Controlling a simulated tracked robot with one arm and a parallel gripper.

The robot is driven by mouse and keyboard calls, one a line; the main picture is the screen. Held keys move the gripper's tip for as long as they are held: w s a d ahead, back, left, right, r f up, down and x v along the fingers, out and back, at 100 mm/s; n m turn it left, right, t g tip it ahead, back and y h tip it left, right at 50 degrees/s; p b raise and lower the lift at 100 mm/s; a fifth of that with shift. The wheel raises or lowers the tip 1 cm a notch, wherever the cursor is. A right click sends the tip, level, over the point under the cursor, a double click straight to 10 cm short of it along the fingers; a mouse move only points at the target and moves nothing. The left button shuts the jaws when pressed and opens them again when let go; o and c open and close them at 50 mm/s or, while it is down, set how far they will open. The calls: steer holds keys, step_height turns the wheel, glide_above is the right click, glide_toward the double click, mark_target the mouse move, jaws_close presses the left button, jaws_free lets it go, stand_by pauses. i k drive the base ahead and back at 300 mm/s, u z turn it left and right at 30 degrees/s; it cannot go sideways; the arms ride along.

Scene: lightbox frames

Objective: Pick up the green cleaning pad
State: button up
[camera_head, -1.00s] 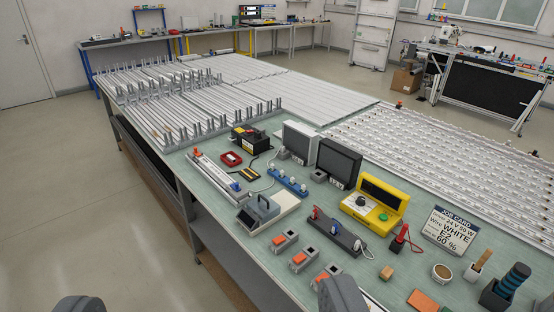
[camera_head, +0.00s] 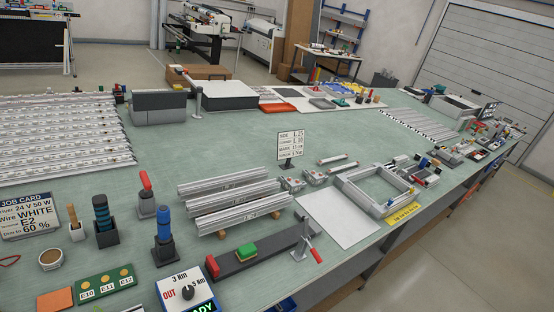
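The green cleaning pad (camera_head: 246,251) is a small block with a green top and a yellowish lower layer. It lies on a long dark grey bar (camera_head: 222,266) near the front edge of the table, at the lower middle of the view. Nothing covers it from above. My gripper does not show in the current view.
A red-handled clamp (camera_head: 308,246) stands at the bar's right end. A torque dial box (camera_head: 187,291) is in front on the left, and stacked aluminium profiles (camera_head: 229,198) lie behind. A white sheet (camera_head: 338,218) lies to the right. The table's middle (camera_head: 240,148) is clear.

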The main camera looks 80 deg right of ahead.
mark_target(245, 252)
steer(key=z, duration=1.85)
steer(key=k, duration=1.25)
steer(key=z, duration=0.5)
steer(key=i, duration=2)
steer(key=u, duration=0.5)
